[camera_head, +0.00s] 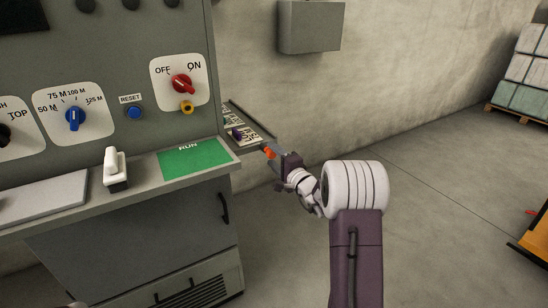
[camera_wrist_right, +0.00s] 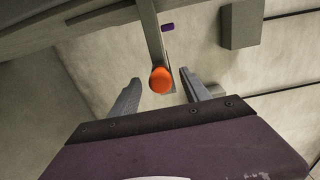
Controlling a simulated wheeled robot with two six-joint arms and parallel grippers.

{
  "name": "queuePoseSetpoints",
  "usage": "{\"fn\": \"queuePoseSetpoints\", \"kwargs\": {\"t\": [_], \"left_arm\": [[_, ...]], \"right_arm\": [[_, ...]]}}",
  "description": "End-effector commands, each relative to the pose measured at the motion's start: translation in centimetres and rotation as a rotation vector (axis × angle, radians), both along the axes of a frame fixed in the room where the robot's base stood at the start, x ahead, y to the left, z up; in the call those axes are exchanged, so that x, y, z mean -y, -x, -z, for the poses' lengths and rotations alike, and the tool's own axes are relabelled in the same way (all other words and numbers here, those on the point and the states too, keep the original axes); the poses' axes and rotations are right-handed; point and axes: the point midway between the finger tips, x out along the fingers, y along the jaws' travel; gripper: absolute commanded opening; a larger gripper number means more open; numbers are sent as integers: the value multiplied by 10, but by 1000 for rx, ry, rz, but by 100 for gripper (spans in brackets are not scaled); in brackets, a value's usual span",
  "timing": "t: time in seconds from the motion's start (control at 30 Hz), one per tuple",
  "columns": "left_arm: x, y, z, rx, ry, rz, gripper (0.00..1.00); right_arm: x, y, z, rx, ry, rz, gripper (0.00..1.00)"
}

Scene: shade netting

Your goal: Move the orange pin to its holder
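The orange pin (camera_head: 269,153) is at the outer end of the small side shelf (camera_head: 232,142) on the console's right side. In the right wrist view the pin (camera_wrist_right: 162,80) shows as a round orange end against a narrow grey strip. My right gripper (camera_head: 276,156) is right at the pin. In the wrist view its two grey fingers (camera_wrist_right: 160,78) stand apart, one on each side of the pin, with gaps visible. How deep the pin sits between them is unclear. I cannot make out which spot is the pin's holder. My left gripper does not show.
A purple piece (camera_head: 236,134) sits on the side shelf, beside printed labels. The console carries a red knob (camera_head: 181,84), a blue knob (camera_head: 74,117), a white lever (camera_head: 115,167) and a green RUN plate (camera_head: 193,158). A grey wall box (camera_head: 310,26) hangs behind.

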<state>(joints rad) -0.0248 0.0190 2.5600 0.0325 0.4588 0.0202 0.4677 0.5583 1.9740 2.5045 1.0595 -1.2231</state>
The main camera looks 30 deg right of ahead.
Motion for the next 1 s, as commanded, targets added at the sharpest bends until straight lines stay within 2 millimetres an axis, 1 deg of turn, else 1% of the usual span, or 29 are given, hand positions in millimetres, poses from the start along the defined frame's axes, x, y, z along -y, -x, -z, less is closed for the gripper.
{"fn": "queuePoseSetpoints", "kwargs": {"t": [0.1, 0.17, 0.27, 0.4, 0.5, 0.6, 0.7, 1.0], "left_arm": [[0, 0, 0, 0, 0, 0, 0], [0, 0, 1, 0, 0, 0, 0], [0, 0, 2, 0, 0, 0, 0], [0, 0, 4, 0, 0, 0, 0], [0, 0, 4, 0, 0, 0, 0], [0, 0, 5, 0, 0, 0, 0], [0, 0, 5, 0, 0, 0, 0], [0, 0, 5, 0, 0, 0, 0]], "right_arm": [[0, 1, 0, 0, 0, 0, 55], [1, 7, 0, 0, 0, 2, 55], [3, 26, 0, -1, 0, 3, 55], [6, 58, 0, 0, 0, 4, 55], [7, 76, 0, 0, -1, 4, 55], [7, 87, 0, 0, 0, 2, 55], [7, 91, 0, 0, 0, 1, 55], [7, 91, 0, 0, 0, 0, 55]]}}
